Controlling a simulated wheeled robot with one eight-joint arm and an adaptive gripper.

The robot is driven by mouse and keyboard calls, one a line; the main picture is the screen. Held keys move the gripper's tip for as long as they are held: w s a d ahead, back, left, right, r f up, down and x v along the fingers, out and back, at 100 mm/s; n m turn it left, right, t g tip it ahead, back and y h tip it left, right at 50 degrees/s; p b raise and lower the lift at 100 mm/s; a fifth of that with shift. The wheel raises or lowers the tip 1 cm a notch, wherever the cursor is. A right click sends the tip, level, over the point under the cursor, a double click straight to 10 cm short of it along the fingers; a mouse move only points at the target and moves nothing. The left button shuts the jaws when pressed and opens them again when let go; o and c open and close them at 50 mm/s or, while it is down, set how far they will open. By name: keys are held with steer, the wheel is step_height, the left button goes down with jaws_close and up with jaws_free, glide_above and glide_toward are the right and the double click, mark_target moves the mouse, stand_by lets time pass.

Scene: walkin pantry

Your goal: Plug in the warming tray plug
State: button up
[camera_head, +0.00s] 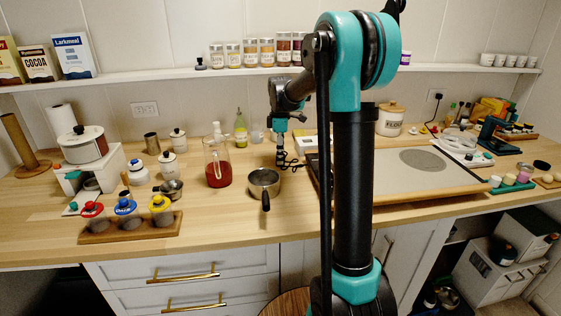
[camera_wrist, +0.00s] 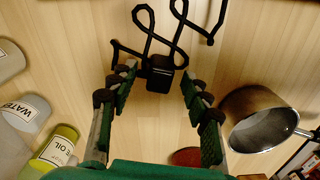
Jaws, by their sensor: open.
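The black plug (camera_wrist: 160,80) lies on the wooden counter in the wrist view, with its looped black cord (camera_wrist: 165,25) beyond it. My gripper (camera_wrist: 160,74) is open above the counter, one finger on each side of the plug, with visible gaps; nothing is held. In the head view my gripper (camera_head: 280,148) points down near the cord (camera_head: 291,163), and the plug is hard to make out there. A flat wood-edged panel with a grey disc (camera_head: 423,160), perhaps the warming tray, lies right of my arm. A wall outlet (camera_head: 144,108) is at the back left.
A saucepan (camera_head: 264,186) stands close to my gripper, and a pitcher of red liquid (camera_head: 217,165) is left of it. An oil bottle (camera_head: 240,130) is behind. A second outlet (camera_head: 436,95) at right has a black plug in it. Front counter is fairly clear.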

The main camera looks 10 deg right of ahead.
steer(key=shift+c, duration=0.4)
jaws_close()
